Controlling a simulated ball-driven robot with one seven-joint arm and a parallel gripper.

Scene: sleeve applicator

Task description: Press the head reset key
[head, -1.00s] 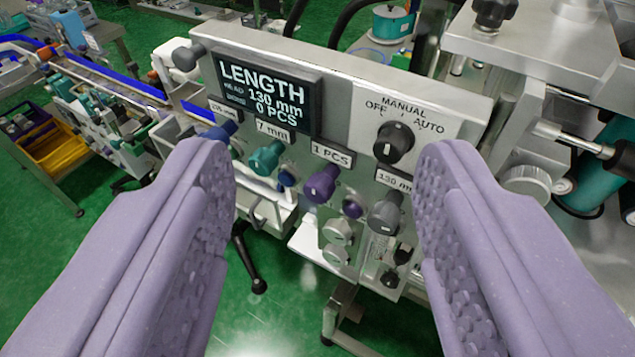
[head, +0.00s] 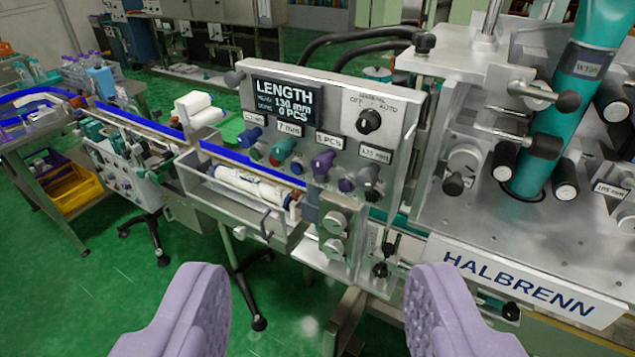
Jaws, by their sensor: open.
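The grey control panel (head: 335,92) stands upright beyond my gripper, in the upper middle. Its dark display (head: 285,106) reads LENGTH, 130 mm and 0 PCS; its smaller lines are hard to read. A blue knob (head: 249,138), a teal knob (head: 284,149), a purple knob (head: 322,163) and a grey knob (head: 369,177) stick out below it, with small keys among them. No key can be read as head reset. A black selector (head: 369,121) sits between OFF and AUTO. My gripper (head: 320,285) is open and empty, its lilac fingers low in view and apart from the panel.
A tray with a white roll (head: 250,186) juts out below the panel's left part. Round grey knobs (head: 334,224) sit under the panel. The HALBRENN machine (head: 520,283) fills the right side. Green floor (head: 130,290) is clear at lower left.

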